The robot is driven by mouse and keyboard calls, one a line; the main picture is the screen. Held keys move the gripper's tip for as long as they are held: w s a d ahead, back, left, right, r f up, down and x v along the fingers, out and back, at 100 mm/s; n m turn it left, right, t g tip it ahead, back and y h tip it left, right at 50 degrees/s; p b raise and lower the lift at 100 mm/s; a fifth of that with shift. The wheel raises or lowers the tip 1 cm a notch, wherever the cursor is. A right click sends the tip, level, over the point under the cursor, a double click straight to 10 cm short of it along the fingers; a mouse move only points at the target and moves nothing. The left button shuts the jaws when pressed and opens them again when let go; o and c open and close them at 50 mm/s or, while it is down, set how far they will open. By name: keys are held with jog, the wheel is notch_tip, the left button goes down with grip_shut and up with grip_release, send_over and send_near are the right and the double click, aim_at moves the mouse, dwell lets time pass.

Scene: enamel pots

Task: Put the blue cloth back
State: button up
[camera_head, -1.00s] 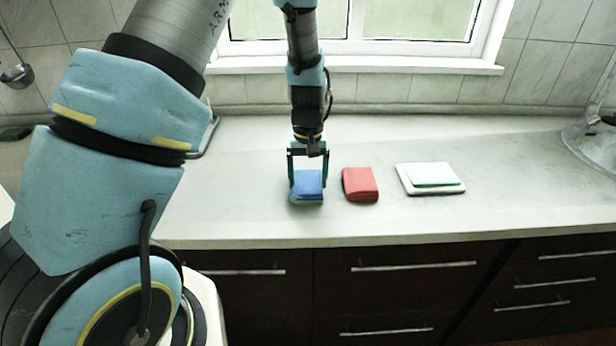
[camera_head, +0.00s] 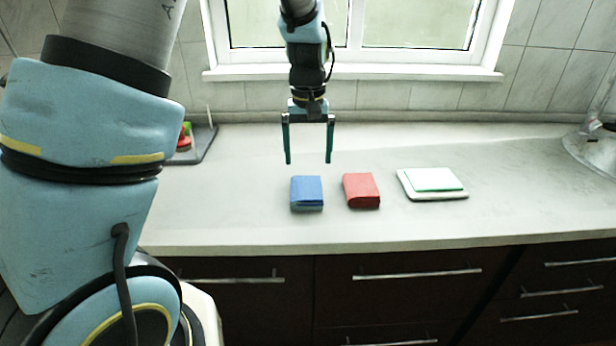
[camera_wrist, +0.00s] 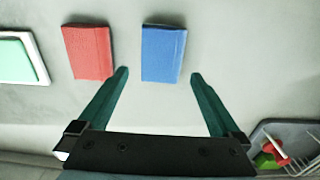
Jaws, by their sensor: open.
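The folded blue cloth (camera_head: 307,192) lies on the counter, left of a folded red cloth (camera_head: 361,190). A small gap parts the two. My gripper (camera_head: 308,160) is open and empty, above and behind the blue cloth, with a finger to each side. In the wrist view the blue cloth (camera_wrist: 163,54) lies beyond the open fingertips of my gripper (camera_wrist: 158,76), apart from them. The red cloth (camera_wrist: 88,52) is to its left there.
A grey rack (camera_wrist: 298,134) holding red and green things stands at the back left of the counter. The window wall bounds the counter behind. The counter front is clear.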

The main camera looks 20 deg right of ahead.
jog(key=s+a+n, duration=0.1)
jog(key=s+a, duration=0.2)
jog(key=a, duration=1.1)
jog(key=s+a+r+n+t, duration=0.1)
jog(key=s+a, duration=0.2)
jog(key=a, duration=1.1)
jog(key=shift+s+r+t, duration=0.2)
jog(key=shift+r+t, duration=0.05)
jog(key=shift+t, duration=0.05)
